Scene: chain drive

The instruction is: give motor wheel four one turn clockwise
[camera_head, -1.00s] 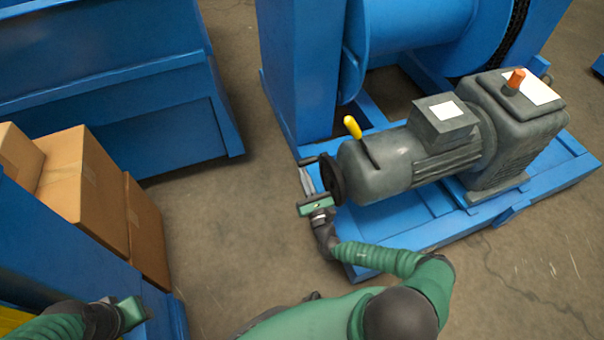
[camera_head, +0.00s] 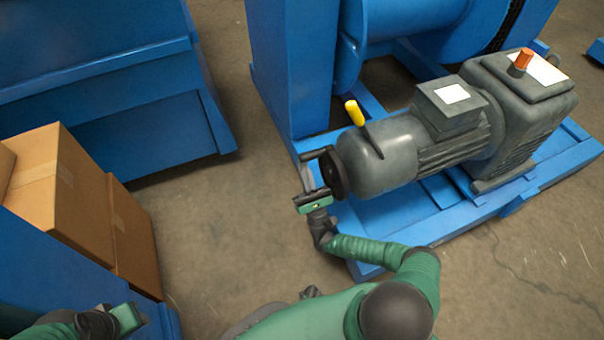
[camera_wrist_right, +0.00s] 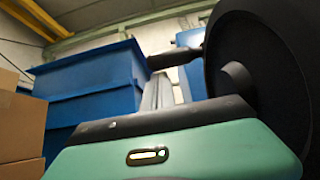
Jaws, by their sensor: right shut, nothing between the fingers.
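The motor wheel (camera_head: 336,176) is a dark disc on the left end of the grey motor (camera_head: 385,148). A dark crank handle (camera_head: 316,153) sticks out to the left from its upper part. My right gripper (camera_head: 307,180) is beside the wheel's left face, below the handle, shut and empty. In the right wrist view the wheel (camera_wrist_right: 262,65) fills the right side, the handle (camera_wrist_right: 172,58) points left from it, and the gripper's fingers (camera_wrist_right: 160,92) reach up close to the handle. I cannot tell whether they touch it. My left gripper (camera_head: 140,318) is at the lower left; its fingers are unclear.
A yellow lever (camera_head: 355,113) stands on the motor. The gearbox (camera_head: 518,95) has an orange cap (camera_head: 521,60). The motor sits on a blue base frame (camera_head: 400,215). Cardboard boxes (camera_head: 60,185) and a blue bin (camera_head: 110,90) are at left. Bare floor (camera_head: 215,230) lies between.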

